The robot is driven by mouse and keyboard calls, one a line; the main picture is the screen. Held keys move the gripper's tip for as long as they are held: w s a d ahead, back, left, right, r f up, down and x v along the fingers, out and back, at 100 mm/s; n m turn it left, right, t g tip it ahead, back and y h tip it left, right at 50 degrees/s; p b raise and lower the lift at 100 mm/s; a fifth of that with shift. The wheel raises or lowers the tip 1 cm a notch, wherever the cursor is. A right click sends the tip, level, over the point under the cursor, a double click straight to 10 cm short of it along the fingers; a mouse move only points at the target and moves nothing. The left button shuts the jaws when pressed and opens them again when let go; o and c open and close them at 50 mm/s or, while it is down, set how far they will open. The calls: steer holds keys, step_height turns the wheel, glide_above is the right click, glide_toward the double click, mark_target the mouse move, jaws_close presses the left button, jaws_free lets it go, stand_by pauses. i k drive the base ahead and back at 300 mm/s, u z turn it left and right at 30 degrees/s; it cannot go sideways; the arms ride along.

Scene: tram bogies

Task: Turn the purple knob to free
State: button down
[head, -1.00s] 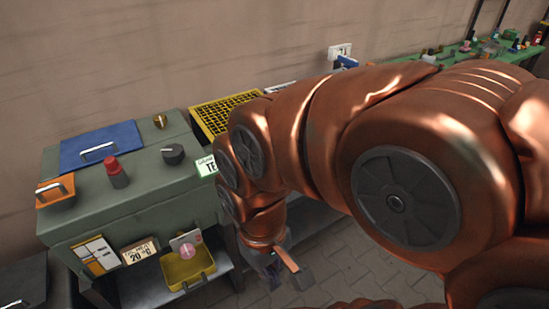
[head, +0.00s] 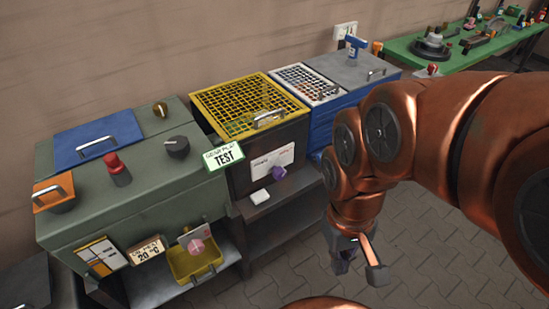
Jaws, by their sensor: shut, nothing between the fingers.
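The purple knob (head: 278,172) sits on the front of the dark box under the yellow mesh lid, just below a white label plate (head: 272,161). The writing on the plate is too small to read, so I cannot tell which setting the knob points to. My gripper (head: 359,277) hangs to the right of and nearer than the knob, over the paved floor. It is apart from the knob, shut and holding nothing.
The yellow mesh lid (head: 247,107) has a handle at its front edge. A white block (head: 259,196) lies on the ledge below the knob. The green cabinet (head: 135,205) with black knob (head: 177,147) stands left. Paved floor (head: 430,240) is free.

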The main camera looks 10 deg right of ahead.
mark_target(279, 173)
steer(key=z, duration=1.35)
steer(key=k, duration=0.9)
steer(key=u, duration=1.6)
steer(key=i, duration=0.5)
steer(key=z, duration=0.05)
